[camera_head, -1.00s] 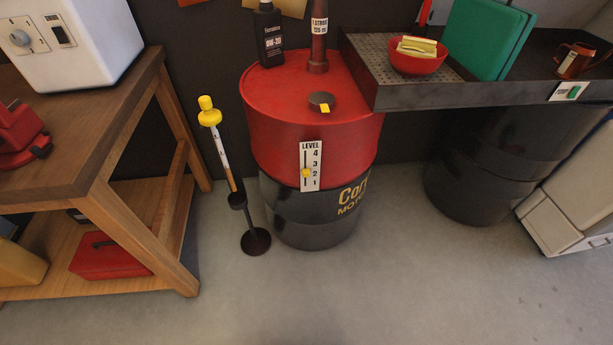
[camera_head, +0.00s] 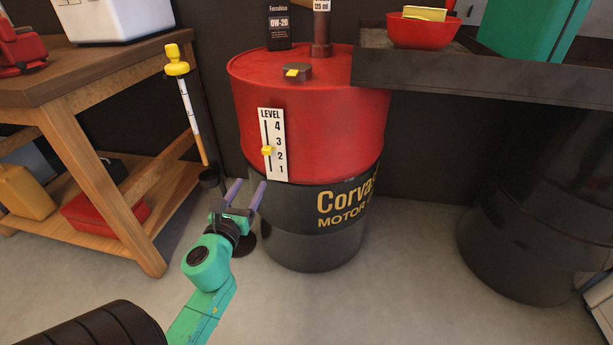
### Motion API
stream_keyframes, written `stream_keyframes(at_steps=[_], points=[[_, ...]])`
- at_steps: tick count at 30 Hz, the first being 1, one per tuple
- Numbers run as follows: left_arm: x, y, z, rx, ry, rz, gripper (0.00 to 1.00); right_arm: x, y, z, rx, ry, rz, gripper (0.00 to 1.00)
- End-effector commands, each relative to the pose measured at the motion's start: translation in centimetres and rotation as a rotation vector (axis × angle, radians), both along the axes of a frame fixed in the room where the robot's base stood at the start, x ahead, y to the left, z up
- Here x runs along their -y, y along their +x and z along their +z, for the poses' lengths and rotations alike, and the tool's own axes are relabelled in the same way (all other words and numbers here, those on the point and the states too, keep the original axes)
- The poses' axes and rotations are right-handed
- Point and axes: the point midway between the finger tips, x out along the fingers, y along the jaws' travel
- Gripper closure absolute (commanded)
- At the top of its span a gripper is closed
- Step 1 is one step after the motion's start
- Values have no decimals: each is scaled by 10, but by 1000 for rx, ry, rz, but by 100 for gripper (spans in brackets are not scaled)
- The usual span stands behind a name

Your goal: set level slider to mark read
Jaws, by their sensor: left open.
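The level gauge (camera_head: 279,143) is a white plate with numbers 1 to 4 on the front of the red and black oil drum (camera_head: 315,110). Its yellow slider (camera_head: 266,151) sits on the slot, nearest the 2. A dipstick (camera_head: 189,106) with a yellow handle stands slightly tilted in a dark stand (camera_head: 210,179) left of the drum. Its upper part is white with small marks, its lower part brown; the marks are too small to read. My left gripper (camera_head: 249,187) is open and empty, below and left of the gauge, partly hiding the stand. My right gripper is not in view.
A wooden bench (camera_head: 100,85) stands at left, with a red box (camera_head: 100,212) on its lower shelf. A dark tray (camera_head: 450,72) juts out right of the drum's top, holding a red bowl (camera_head: 421,32).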

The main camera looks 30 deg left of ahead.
Motion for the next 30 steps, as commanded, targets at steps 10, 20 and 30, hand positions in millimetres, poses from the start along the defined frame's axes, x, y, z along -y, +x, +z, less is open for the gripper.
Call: stream_keyframes(at_steps=[10, 20, 30], points=[[-20, 59, 9, 6, 26, -1, 38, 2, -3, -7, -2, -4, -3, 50], [-44, 129, 5, 4, 21, -1, 38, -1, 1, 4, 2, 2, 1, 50], [-47, 137, 5, 3, 20, -1, 38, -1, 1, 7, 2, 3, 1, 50]])
